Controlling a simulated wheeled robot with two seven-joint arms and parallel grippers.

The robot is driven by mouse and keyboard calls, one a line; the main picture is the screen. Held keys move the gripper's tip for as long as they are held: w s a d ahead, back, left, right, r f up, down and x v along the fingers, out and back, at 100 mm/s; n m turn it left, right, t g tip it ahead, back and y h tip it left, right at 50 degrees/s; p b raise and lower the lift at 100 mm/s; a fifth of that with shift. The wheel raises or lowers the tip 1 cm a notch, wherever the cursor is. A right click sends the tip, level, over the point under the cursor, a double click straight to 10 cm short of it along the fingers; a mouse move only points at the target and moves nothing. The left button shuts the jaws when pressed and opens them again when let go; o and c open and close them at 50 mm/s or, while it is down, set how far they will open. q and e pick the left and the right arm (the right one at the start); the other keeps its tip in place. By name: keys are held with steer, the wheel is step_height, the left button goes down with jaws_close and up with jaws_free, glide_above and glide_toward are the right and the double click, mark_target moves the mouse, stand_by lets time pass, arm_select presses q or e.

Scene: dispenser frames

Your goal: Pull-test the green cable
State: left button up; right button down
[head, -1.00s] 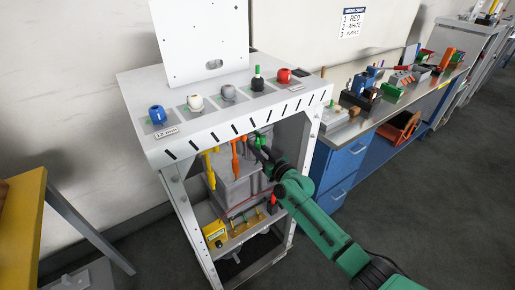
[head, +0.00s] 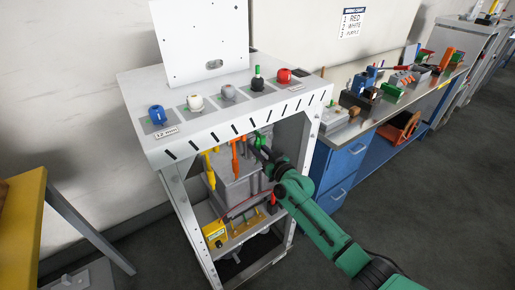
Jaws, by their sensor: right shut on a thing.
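The green cable (head: 259,139) hangs under the front edge of the white dispenser frame (head: 240,119), to the right of an orange cable (head: 235,158) and a yellow cable (head: 210,170). My right gripper (head: 262,152) reaches in from the right on its green arm and is shut on the green cable just below the frame's top. The jaws are small and dark here, and the arm hides part of the cable. My left gripper is not in view.
Knobs in blue (head: 157,115), white, grey, black-green and red (head: 284,76) stand on the frame's top. A grey box (head: 238,185) and a yellow device (head: 215,234) sit inside the frame. A blue workbench (head: 342,165) with tools stands close on the right.

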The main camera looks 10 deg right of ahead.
steer(key=shift+s+a+f+b, duration=0.1)
steer(key=shift+s+f+b, duration=0.1)
steer(key=shift+f+b, duration=0.4)
stand_by(0.4)
steer(key=shift+p, duration=0.3)
jaws_free()
steer(key=shift+w+r, duration=0.15)
steer(key=shift+r, duration=0.2)
steer(key=p+v, duration=0.5)
steer(key=v, duration=0.5)
